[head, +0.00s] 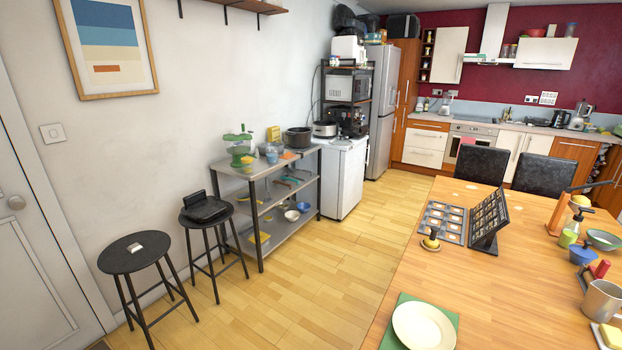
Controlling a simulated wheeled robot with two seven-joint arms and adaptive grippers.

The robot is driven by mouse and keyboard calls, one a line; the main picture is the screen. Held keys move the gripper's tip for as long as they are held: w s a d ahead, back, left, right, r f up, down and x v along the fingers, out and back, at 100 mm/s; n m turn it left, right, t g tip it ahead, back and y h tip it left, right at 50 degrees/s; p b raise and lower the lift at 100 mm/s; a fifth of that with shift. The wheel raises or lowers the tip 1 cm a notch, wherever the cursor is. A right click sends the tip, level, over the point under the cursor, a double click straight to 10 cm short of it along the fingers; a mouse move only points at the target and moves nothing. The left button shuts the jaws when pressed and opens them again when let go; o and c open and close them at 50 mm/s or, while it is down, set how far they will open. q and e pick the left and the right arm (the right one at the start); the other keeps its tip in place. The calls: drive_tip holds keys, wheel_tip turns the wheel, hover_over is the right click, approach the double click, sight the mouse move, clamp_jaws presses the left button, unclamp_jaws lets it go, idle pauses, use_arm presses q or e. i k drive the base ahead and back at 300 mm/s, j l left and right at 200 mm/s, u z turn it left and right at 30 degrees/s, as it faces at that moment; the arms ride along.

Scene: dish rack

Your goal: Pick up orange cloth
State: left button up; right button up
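A small flat orange patch (290,155) lies on the top of the metal shelf unit by the wall, in front of the dark pot. It may be the orange cloth, but it is too small to tell. No other orange cloth is clear in the head view. Neither of my grippers is in view.
A wooden table (420,270) at right bears a black rack (488,218) and a plate (424,327). Floor between is clear.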

sight(289, 154)
drive_tip(key=i+j+u, duration=0.3)
drive_tip(key=j, duration=0.2)
drive_tip(key=i+j+u, duration=0.5)
drive_tip(key=i+j, duration=0.4)
drive_tip(key=i+z, duration=0.3)
drive_tip(key=i+j+z, duration=0.15)
drive_tip(key=i+z, duration=1.4)
drive_tip(key=i, duration=1.3)
drive_tip(key=i+u, duration=0.4)
drive_tip(key=i, duration=0.15)
drive_tip(key=i+u, duration=0.45)
drive_tip(key=i+l, duration=0.05)
drive_tip(key=i, duration=0.05)
